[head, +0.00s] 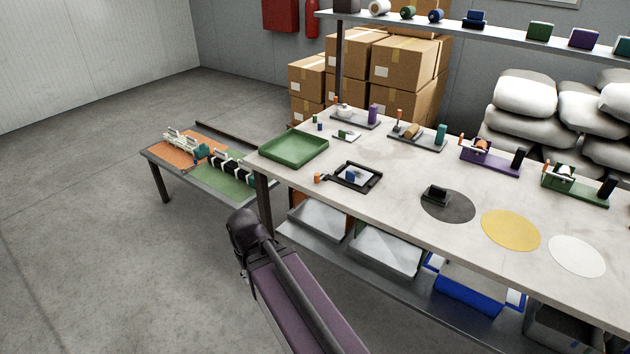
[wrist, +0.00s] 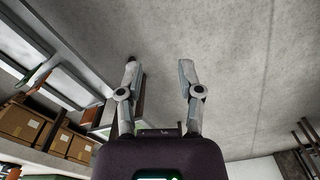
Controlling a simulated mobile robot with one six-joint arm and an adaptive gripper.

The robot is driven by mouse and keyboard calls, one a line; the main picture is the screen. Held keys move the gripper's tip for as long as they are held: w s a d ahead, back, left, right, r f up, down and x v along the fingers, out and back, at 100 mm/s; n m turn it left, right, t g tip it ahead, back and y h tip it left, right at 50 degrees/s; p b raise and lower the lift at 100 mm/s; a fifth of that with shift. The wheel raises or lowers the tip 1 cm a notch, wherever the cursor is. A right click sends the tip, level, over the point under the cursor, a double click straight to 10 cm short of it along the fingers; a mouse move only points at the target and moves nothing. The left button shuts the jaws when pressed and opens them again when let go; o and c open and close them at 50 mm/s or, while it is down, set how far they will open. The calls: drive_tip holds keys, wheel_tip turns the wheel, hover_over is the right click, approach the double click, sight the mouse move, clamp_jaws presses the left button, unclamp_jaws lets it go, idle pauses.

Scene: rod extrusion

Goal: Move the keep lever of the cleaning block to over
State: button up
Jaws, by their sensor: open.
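In the head view only a purple and black link of my arm shows, in front of the table. I cannot tell which thing is the cleaning block. Several fixtures with small levers stand along the table's back: a grey one (head: 352,117), one with a teal block (head: 418,135), a purple one (head: 490,158) and a green one (head: 575,186). Their lever positions are too small to read surely.
The long table (head: 395,215) holds a green tray (head: 293,150), a black frame (head: 356,176) and dark, yellow (head: 510,229) and white (head: 577,256) discs. A black block (head: 435,194) stands on the dark disc. A low side table (head: 160,158) is at left; floor there is clear.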

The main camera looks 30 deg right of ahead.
drive_tip(key=shift+o, duration=1.2)
drive_tip(key=m+t+h+b, duration=0.3)
drive_tip(key=m+h+b, duration=1)
drive_tip(key=m+h, duration=0.4)
approach(315, 178)
drive_tip(key=a+n, duration=0.1)
drive_tip(key=a, duration=0.2)
drive_tip(key=shift+s+d+f+h, duration=0.15)
drive_tip(key=shift+s+f+h, duration=0.15)
drive_tip(key=shift+f, duration=0.1)
drive_tip(key=shift+w+d, duration=0.45)
drive_tip(key=shift+d, duration=1.8)
drive_tip(key=shift+w+d, duration=0.45)
drive_tip(key=shift+d, duration=1.8)
drive_tip(key=shift+w+d, duration=0.45)
drive_tip(key=shift+d, duration=1.8)
